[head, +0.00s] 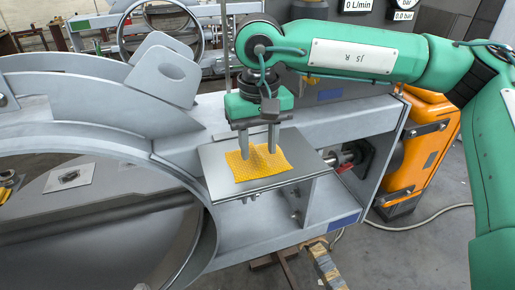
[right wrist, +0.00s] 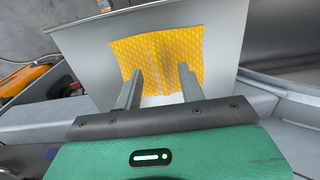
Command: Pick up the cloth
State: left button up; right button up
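The yellow patterned cloth (head: 262,169) lies on a flat grey metal plate (head: 310,166) in the middle of the head view. It has a raised fold near its centre. My right gripper (head: 259,153) points down over the cloth, with its two grey fingers apart and their tips at or just above the fold. In the right wrist view the cloth (right wrist: 158,45) lies beyond the open fingers (right wrist: 160,70), with nothing clamped between them. I cannot tell whether the tips touch the cloth. My left gripper is not in view.
A large grey ring-shaped flange (head: 208,235) stands close on the left of the plate. A grey steel frame (head: 335,118) runs behind the plate. An orange machine (head: 425,150) stands at the right. Free floor shows at the lower right.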

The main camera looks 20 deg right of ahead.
jog(key=shift+f, duration=0.5)
grip_shut()
jog(key=shift+r, duration=0.1)
jog(key=shift+r+b, duration=0.35)
jog(key=shift+r, duration=0.2)
notch_tip(320, 180, up, 11)
jog(key=b, duration=0.4)
notch_tip(320, 180, up, 8)
send_over(258, 152)
jog(key=shift+f, duration=0.1)
